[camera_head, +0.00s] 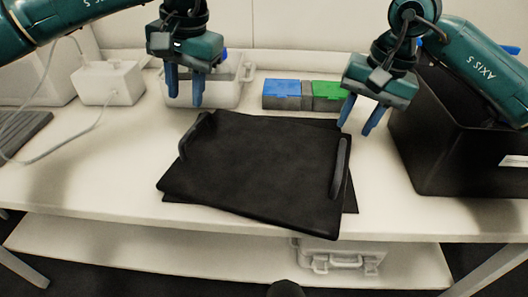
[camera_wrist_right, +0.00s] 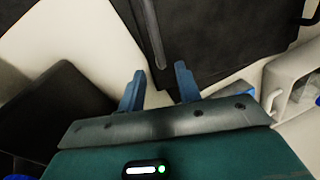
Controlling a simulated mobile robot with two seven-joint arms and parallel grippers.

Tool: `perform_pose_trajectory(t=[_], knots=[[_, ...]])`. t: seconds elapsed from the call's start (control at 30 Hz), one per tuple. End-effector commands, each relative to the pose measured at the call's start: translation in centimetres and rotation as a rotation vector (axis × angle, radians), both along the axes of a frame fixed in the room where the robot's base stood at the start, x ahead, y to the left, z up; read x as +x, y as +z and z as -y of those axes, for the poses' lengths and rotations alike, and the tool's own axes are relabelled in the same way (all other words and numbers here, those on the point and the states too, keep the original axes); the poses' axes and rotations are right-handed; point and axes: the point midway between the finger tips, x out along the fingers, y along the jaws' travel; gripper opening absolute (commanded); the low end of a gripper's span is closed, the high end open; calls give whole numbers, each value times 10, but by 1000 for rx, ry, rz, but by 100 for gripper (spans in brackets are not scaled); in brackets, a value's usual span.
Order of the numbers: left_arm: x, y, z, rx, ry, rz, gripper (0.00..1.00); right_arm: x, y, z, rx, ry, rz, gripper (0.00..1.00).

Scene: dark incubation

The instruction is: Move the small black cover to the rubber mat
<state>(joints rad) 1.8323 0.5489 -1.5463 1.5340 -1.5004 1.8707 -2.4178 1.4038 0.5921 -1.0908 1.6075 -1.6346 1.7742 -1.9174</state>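The small black cover (camera_head: 255,170), a flat dark panel with an upright handle on each side, lies skewed over a thin black rubber mat (camera_head: 352,197). Slim mat edges show at the cover's right, front left and back. The cover's front right corner reaches the table's front edge. My left gripper (camera_head: 182,100) is open and empty, above and behind the left handle (camera_head: 196,133). My right gripper (camera_head: 355,128) is open and empty, near the back of the right handle (camera_head: 341,166). In the right wrist view that handle (camera_wrist_right: 154,35) lies just beyond the open fingers (camera_wrist_right: 158,83), apart from them.
A large black box (camera_head: 440,150) stands on the right of the white table (camera_head: 90,180). Blue (camera_head: 282,88) and green-topped (camera_head: 327,92) blocks and a white bin (camera_head: 225,95) stand behind. A white device with cables (camera_head: 110,83) is at left. A white case (camera_head: 340,256) sits on the lower shelf.

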Motion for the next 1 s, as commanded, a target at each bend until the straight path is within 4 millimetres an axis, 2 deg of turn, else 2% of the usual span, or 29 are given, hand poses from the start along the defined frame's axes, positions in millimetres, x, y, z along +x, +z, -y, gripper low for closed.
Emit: perform_pose_trajectory(t=[0.1, 0.3, 1.0], knots=[[0, 0, 0, 0, 0, 0, 34, -1, 23, 4, 1, -2, 3, 34], [0, -1, 0, 0, 1, 0, 34, -2, 45, 9, 1, 0, 1, 34], [0, 0, 0, 0, 0, 0, 34, -3, 48, 9, 0, 1, -1, 34]])
